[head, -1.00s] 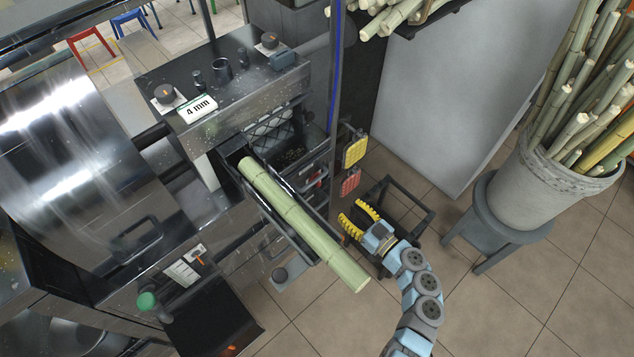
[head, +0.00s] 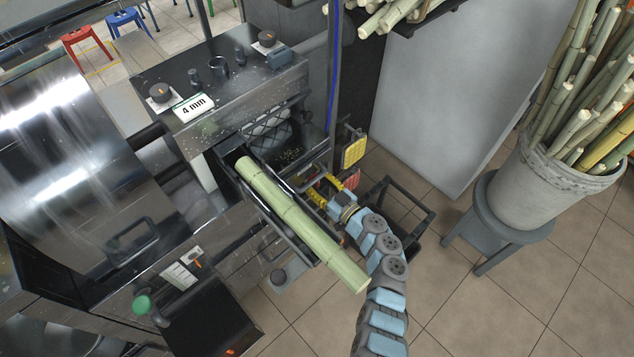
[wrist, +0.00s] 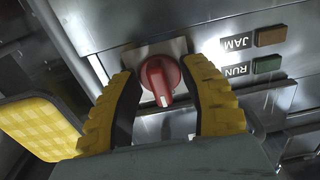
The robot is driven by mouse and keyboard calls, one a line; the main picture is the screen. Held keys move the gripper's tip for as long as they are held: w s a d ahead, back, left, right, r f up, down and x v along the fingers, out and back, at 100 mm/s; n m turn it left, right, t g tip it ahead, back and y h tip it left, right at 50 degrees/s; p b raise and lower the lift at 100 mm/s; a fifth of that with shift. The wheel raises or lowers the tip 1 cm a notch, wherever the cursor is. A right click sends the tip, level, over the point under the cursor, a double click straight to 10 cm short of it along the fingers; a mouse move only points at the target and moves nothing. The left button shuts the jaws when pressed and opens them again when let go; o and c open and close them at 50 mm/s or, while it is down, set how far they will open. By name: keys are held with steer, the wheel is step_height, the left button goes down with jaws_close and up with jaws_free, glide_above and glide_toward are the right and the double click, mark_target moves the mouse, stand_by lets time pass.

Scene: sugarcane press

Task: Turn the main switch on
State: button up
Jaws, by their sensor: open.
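The main switch (wrist: 160,79) is a red rotary knob on a metal plate, seen in the wrist view, with its handle pointing down and slightly right in the picture. My gripper (wrist: 168,85) is open, with one yellow-ridged finger on each side of the knob. Whether the fingers touch it, I cannot tell. In the head view my gripper (head: 322,186) reaches in beside the press, to the right of the cane trough, and the knob cannot be made out there.
JAM (wrist: 270,36) and RUN (wrist: 266,64) indicators sit right of the knob. A yellow pad (wrist: 38,125) is at the left of the wrist view. A cane stalk (head: 300,223) lies in the feed trough beside my arm. A bucket of cane (head: 535,190) stands on a stool at right.

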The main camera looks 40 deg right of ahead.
steer(key=shift+s, duration=0.1)
jaws_close()
steer(key=shift+f+m+b, duration=0.15)
steer(key=shift+m+b, duration=0.25)
steer(key=shift+b, duration=0.05)
steer(key=m+b, duration=0.2)
steer(key=m, duration=0.1)
steer(key=m+b, duration=0.1)
steer(key=m, duration=0.3)
steer(key=shift+a+m, duration=0.1)
steer(key=shift+m, duration=0.2)
steer(key=m, duration=0.4)
steer(key=shift+m+p, duration=0.3)
steer(key=m, duration=0.1)
steer(key=m+p, duration=0.1)
steer(key=m, duration=0.1)
steer(key=shift+r+m, duration=0.2)
steer(key=shift+m, duration=0.1)
steer(key=shift+m+p, duration=0.3)
steer(key=shift+m, duration=0.3)
steer(key=shift+f, duration=0.1)
